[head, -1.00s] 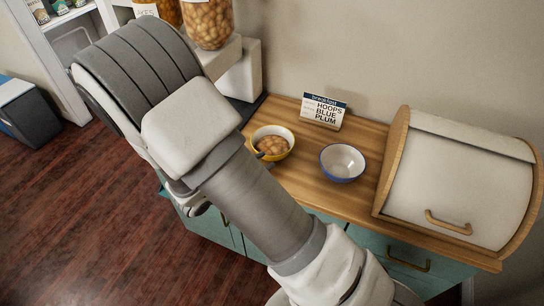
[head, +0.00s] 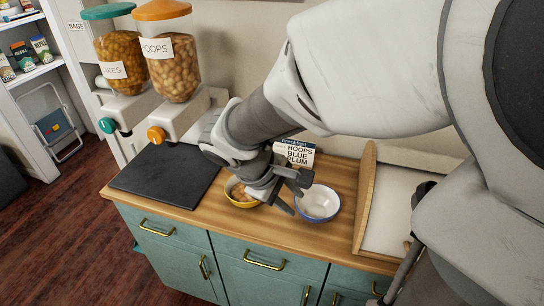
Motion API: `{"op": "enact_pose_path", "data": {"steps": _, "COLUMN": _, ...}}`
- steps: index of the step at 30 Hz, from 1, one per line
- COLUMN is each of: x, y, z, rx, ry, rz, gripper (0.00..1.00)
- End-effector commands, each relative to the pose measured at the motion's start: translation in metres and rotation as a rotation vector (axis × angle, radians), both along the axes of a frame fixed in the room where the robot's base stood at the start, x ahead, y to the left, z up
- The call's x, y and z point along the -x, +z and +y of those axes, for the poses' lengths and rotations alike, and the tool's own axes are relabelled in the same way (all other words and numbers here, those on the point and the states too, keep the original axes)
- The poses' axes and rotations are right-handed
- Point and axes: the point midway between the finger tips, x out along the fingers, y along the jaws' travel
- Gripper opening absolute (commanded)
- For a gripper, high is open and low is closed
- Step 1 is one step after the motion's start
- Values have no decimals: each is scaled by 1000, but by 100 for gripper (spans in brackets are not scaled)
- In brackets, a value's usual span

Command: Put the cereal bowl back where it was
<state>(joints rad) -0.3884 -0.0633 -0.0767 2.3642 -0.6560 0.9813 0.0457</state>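A yellow bowl (head: 240,202) with brown cereal in it stands on the wooden counter, partly hidden by my gripper. A white bowl with a blue rim (head: 319,204) stands to its right and looks empty. My gripper (head: 296,195) is low over the counter, pointing right, with its fingers apart at the left rim of the white bowl. Nothing shows between the fingers. I cannot tell whether a finger touches that rim.
A card (head: 296,152) reading HOOPS, BLUE, PLUM stands behind the bowls. A black mat (head: 166,178) lies left, below two cereal dispensers (head: 168,72). Shelves (head: 32,60) are at far left.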

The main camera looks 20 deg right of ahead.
Motion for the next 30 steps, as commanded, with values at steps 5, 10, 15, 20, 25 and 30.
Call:
{"op": "enact_pose_path", "data": {"steps": 5, "x": 25, "y": 26, "z": -2, "rx": -191, "ry": -171, "rz": -120, "gripper": 36}}
{"op": "enact_pose_path", "data": {"steps": 10, "x": 46, "y": 50, "z": 3, "rx": -368, "ry": -310, "rz": -241, "gripper": 36}}
{"op": "enact_pose_path", "data": {"steps": 15, "x": 63, "y": 72, "z": 11, "rx": -530, "ry": -426, "rz": -368, "gripper": 36}}
{"op": "enact_pose_path", "data": {"steps": 20, "x": 72, "y": 88, "z": 18, "rx": -637, "ry": -490, "rz": -461, "gripper": 36}}
{"op": "enact_pose_path", "data": {"steps": 25, "x": 77, "y": 95, "z": 22, "rx": -686, "ry": -517, "rz": -502, "gripper": 36}}
{"op": "enact_pose_path", "data": {"steps": 30, "x": 77, "y": 96, "z": 22, "rx": -691, "ry": -520, "rz": -504, "gripper": 36}}
